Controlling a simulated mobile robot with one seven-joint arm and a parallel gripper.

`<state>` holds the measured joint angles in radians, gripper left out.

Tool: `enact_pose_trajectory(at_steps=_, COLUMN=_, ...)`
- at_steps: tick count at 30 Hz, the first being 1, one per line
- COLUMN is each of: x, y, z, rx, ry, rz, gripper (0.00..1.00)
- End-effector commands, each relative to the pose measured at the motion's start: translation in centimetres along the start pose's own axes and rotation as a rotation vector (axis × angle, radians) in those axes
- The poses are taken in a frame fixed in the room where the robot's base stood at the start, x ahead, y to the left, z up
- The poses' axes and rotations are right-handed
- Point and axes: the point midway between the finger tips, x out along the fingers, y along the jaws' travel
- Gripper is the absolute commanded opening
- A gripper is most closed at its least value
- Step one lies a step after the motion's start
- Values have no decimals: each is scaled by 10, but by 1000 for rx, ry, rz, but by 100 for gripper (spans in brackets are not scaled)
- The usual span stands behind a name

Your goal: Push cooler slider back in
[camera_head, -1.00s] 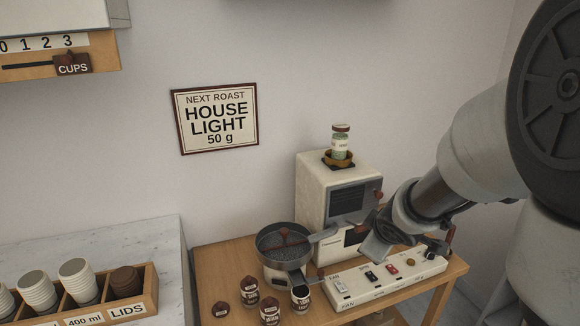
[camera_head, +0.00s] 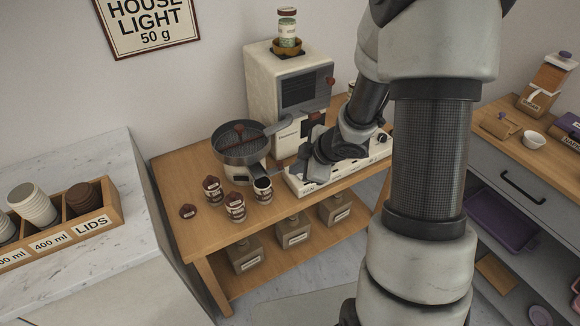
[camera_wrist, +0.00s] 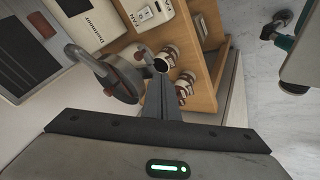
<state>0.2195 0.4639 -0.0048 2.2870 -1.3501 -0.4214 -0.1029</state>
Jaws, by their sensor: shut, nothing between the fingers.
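The cooler (camera_head: 228,158) is a round grey pan with a dark red stirrer, at the left of the roaster on the wooden table. It also shows in the wrist view (camera_wrist: 122,90). A short grey piece at its side, perhaps the slider or outlet (camera_wrist: 146,68), points toward an open dark-mouthed cup (camera_wrist: 161,65); I cannot tell how far out the slider stands. The same cup (camera_head: 263,190) stands in front of the cooler. My gripper (camera_wrist: 167,80) is shut and empty, its fingertips near the cup and outlet in the wrist view. Contact is unclear.
The cream roaster (camera_head: 262,85) stands behind. The switch panel (camera_head: 305,180) lies under my arm. Several lidded jars (camera_head: 235,207) and a loose lid (camera_head: 188,211) sit beside the cup.

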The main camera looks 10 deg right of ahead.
Motion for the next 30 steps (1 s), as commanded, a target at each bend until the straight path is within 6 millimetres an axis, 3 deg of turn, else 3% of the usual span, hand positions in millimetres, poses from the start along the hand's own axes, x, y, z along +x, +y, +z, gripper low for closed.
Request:
enact_pose_trajectory(at_steps=14, x=99, y=-2, z=1, rx=0, ry=-1, rz=-2, gripper=0)
enact_pose_trajectory(at_steps=16, x=98, y=14, z=0, rx=1, ry=-2, rz=1, gripper=0)
enact_pose_trajectory(at_steps=21, x=108, y=29, z=1, rx=1, ry=-1, rz=0, gripper=0)
enact_pose_trajectory(at_steps=30, x=112, y=34, z=2, rx=2, ry=-1, rz=0, gripper=0)
